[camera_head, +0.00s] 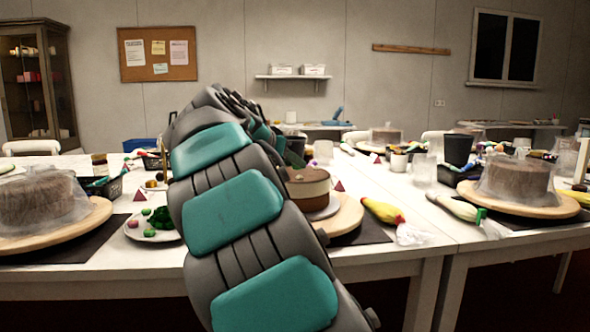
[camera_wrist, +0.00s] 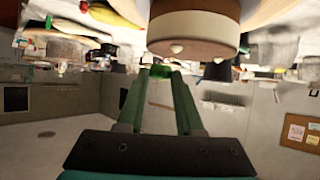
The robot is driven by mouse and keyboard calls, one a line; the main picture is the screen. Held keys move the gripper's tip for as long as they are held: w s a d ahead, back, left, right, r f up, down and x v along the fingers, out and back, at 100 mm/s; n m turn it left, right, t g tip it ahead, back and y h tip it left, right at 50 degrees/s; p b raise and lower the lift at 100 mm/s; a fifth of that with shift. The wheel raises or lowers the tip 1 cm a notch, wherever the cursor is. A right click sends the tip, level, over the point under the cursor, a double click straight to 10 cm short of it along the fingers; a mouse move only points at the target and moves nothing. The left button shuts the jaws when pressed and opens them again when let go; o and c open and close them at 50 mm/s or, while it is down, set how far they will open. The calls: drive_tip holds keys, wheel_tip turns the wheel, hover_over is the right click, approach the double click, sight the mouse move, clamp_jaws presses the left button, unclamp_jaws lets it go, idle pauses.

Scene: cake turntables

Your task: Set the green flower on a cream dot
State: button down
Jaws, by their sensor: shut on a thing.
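The layered brown and cream cake (camera_head: 308,190) stands on its turntable (camera_head: 346,214), partly hidden behind my arm. The wrist view is upside down; there the cake (camera_wrist: 195,24) fills the upper middle. Two small cream dots show at its top edge: one cream dot (camera_wrist: 176,48) and another cream dot (camera_wrist: 218,60). My gripper (camera_wrist: 160,74) is shut on the green flower (camera_wrist: 158,72), held at the fingertips. The flower appears close to the first dot in the picture, apart from the cake. My gripper is hidden by the arm in the head view.
A white plate (camera_head: 137,232) with green and pink pieces stands left of my arm. A yellow piping bag (camera_head: 383,211) lies right of the turntable. Wrapped cakes stand on turntables at the left (camera_head: 35,200) and right (camera_head: 517,180).

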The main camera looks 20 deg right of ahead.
drive_tip(key=w+d, duration=0.2)
drive_tip(key=w, duration=0.1)
drive_tip(key=w+d+p, duration=0.1)
drive_tip(key=w, duration=0.1)
drive_tip(key=shift+w+d+f, duration=0.1)
drive_tip(key=shift+w+f, duration=0.15)
drive_tip(key=shift+f, duration=1.8)
drive_tip(key=shift+f, duration=0.25)
drive_tip(key=c, duration=0.6)
unclamp_jaws()
drive_tip(key=shift+r, duration=0.1)
drive_tip(key=shift+o, duration=0.2)
